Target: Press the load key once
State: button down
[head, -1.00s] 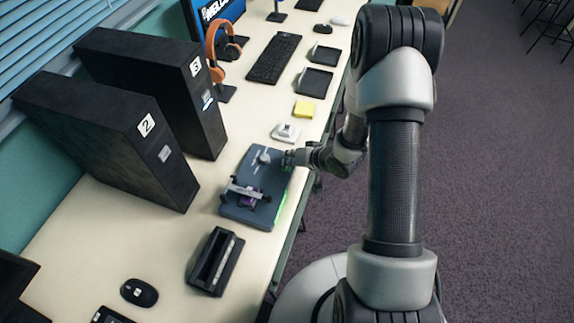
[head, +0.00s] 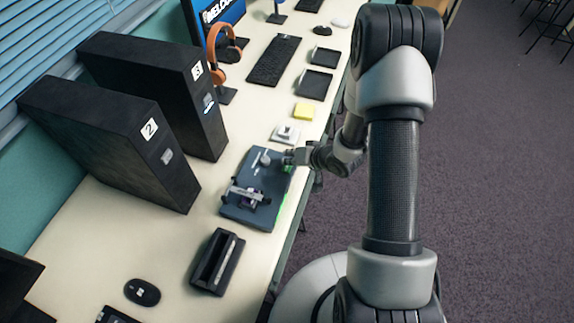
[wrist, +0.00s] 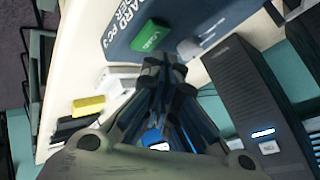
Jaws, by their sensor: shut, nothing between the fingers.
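The dark blue-grey board (head: 236,212) lies flat on the bench in the head view, with a metal clamp-like frame (head: 247,196) and a pale knob (head: 265,158) on it. My gripper (head: 288,158) is at the board's upper right edge, with its fingers shut and empty. In the wrist view, a green key (wrist: 150,36) with a small white label sits on the board (wrist: 215,20); I take it to be the load key. The shut fingertips (wrist: 164,66) appear just short of it. I cannot tell whether they touch it.
A white device (head: 285,133) and a yellow pad (head: 303,111) lie beyond the board. Black computer towers (head: 120,140) (head: 165,85) stand to the left. A black holder (head: 216,262) and a mouse (head: 142,292) lie nearer. Some bench is bare between them.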

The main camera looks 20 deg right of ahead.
notch_tip(320, 180, up, 5)
jog(key=p, duration=0.4)
jog(key=shift+p, duration=0.4)
dwell(0.6)
jog(key=s+d+r+n+h, duration=0.1)
jog(key=s+d+r+h, duration=0.15)
jog(key=r, duration=0.85)
jog(key=s+d+r+h, duration=0.1)
jog(key=d+r+h, duration=0.3)
jog(key=r, duration=0.7)
jog(key=s+a+r+g, duration=0.1)
jog(key=s+a+r, duration=0.1)
jog(key=s, duration=0.6)
jog(key=s+a+r+n+g+y, duration=0.1)
jog(key=s+a+r, duration=0.2)
jog(key=s, duration=0.5)
jog(key=s+a+r+g, duration=0.1)
jog(key=s+a+r, duration=0.1)
jog(key=s+r, duration=0.3)
jog(key=s, duration=0.3)
jog(key=shift+a+n+y, duration=0.2)
jog(key=shift+n+y, duration=0.1)
jog(key=shift+y, duration=0.05)
jog(key=shift+w+r, duration=0.1)
